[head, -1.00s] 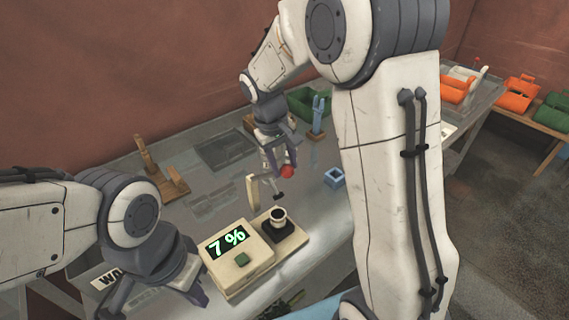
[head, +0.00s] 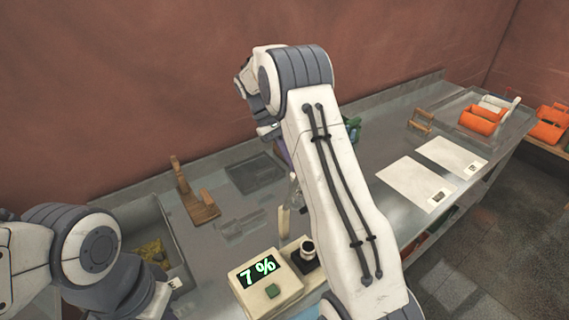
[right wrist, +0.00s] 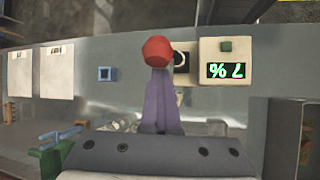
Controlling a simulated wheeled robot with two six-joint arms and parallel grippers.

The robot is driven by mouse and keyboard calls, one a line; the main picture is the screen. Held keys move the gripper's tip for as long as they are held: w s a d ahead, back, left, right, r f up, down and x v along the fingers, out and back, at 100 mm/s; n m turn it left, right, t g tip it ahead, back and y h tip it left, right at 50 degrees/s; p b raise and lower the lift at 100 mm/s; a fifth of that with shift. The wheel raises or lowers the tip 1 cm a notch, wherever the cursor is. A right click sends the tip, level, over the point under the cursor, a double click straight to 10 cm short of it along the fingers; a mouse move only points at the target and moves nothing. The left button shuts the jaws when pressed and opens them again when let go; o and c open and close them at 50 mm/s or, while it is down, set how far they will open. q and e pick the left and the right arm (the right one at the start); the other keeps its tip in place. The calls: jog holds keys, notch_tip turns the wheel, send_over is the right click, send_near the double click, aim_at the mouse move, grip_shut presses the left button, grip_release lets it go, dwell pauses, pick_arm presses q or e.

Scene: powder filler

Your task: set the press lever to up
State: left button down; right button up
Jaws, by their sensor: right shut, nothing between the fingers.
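The powder filler (head: 266,286) is a cream box with a green "7 %" display and a green button. It also shows in the right wrist view (right wrist: 237,50). A dark cup with a light rim (head: 307,249) stands on its base. The lever's red knob (right wrist: 158,50) is at the tips of my right gripper's purple fingers (right wrist: 160,88), which are shut and empty. Whether they touch the knob I cannot tell. In the head view my right arm hides the knob and most of that gripper. My left gripper (head: 152,296) is low at the left, its jaws unclear.
A wooden stand (head: 198,207) is behind the filler. Two white sheets (head: 402,182) lie on the bench at right, with orange bins (head: 483,119) beyond. A container with yellowish contents (head: 150,250) is at left.

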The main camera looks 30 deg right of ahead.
jog(key=o, duration=0.5)
jog(key=shift+a+r, duration=0.1)
jog(key=shift+a, duration=0.05)
jog(key=o, duration=0.5)
jog(key=shift+s, duration=0.1)
jog(key=shift+o, duration=1)
jog(key=shift+d, duration=0.25)
jog(key=shift+r, duration=0.1)
jog(key=v, duration=1)
jog(key=shift+a+r, duration=0.15)
jog(key=shift+a, duration=0.05)
